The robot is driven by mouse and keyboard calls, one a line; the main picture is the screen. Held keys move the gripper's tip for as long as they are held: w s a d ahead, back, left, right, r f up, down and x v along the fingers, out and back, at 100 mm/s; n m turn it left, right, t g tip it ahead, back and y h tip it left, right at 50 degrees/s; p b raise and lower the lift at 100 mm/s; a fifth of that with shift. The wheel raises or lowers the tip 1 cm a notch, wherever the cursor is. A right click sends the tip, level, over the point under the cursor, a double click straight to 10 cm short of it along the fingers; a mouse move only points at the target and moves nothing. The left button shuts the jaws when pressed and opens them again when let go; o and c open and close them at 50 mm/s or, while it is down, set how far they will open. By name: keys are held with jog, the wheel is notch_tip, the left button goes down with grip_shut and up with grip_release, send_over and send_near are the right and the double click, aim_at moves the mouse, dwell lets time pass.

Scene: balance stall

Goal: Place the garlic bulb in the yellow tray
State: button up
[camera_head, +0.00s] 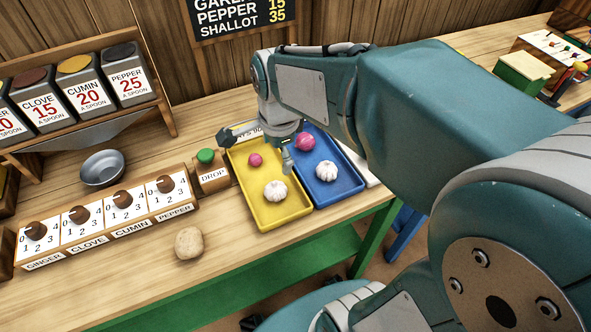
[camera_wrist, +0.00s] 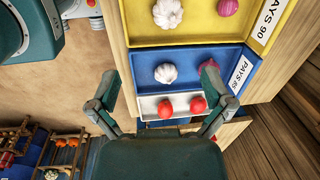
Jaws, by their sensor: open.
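The yellow tray (camera_head: 240,176) holds a white garlic bulb (camera_head: 275,190) at its near end and a pink shallot (camera_head: 255,159) farther back. The blue tray (camera_head: 350,186) beside it on the right holds another garlic bulb (camera_head: 326,170) and a pink shallot (camera_head: 305,141). My gripper (camera_head: 255,152) is open and empty above the trays' back half. In the wrist view its spread fingers (camera_wrist: 159,74) appear on either side of the blue tray's garlic bulb (camera_wrist: 165,73), with no contact visible. The yellow tray's garlic (camera_wrist: 167,14) shows at the top there.
A white tray (camera_wrist: 182,97) with two red round items (camera_wrist: 198,106) lies beside the blue tray. A DROP block with a green button (camera_head: 205,156), a dial panel (camera_head: 105,222), a metal bowl (camera_head: 103,168) and a round tan object (camera_head: 189,243) stand left. The front counter has free room.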

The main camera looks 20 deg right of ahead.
jog(key=s+r+n+t, duration=0.4)
jog(key=s+n, duration=0.6)
jog(key=n, duration=0.7)
jog(key=shift+s+a+r, duration=0.15)
jog(key=shift+r, duration=0.35)
